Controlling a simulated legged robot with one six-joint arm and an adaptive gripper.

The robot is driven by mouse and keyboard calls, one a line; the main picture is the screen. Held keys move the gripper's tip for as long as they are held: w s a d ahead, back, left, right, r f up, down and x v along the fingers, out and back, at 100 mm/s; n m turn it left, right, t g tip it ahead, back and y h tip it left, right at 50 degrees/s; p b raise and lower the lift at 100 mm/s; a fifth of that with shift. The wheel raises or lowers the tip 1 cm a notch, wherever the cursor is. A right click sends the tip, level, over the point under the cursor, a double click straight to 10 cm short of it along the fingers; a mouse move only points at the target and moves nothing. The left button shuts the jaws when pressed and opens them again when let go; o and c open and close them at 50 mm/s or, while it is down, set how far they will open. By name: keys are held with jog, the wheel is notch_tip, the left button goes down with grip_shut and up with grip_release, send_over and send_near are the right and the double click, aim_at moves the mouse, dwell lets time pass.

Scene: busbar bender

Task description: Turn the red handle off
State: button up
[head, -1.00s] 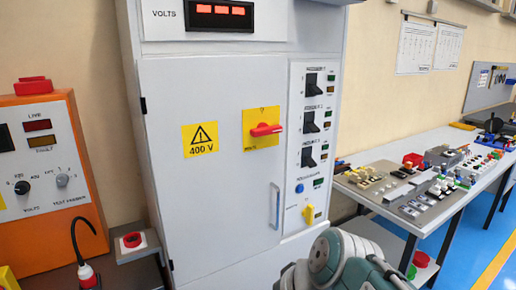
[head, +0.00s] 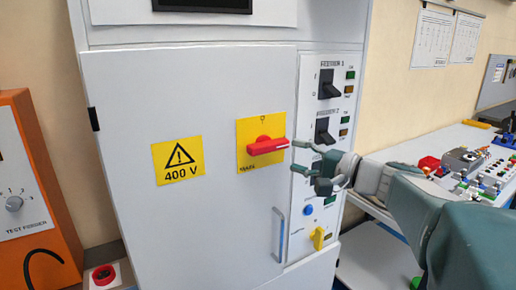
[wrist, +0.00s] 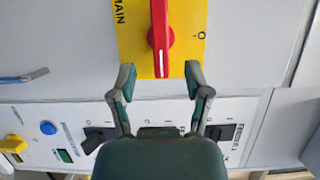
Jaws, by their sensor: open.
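The red handle (head: 267,146) sits on a yellow plate (head: 246,160) on the grey cabinet door. It lies about horizontal, its long end pointing right. My gripper (head: 295,156) is just right of that end, open and empty, its fingers pointing at the handle. In the wrist view the red handle (wrist: 160,28) runs down from the top edge, with a white line on its near end. That end lies about midway between the open fingertips of my gripper (wrist: 160,76), with a gap on both sides. Whether the fingers overlap it in depth is unclear.
Black switches (head: 328,84) line the panel right of the door, partly behind my gripper. Below are a blue button (head: 308,210), a yellow knob (head: 318,238) and the door pull (head: 280,235). An orange test feeder box (head: 45,205) stands left; a bench (head: 425,150) stands right.

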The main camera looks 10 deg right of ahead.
aim_at(275, 149)
jog(key=x, duration=0.6)
jog(key=shift+w, duration=0.5)
jog(key=shift+w+a, duration=0.4)
jog(key=shift+a, duration=0.2)
jog(key=shift+c, duration=0.3)
jog(key=shift+d, duration=0.1)
grip_shut()
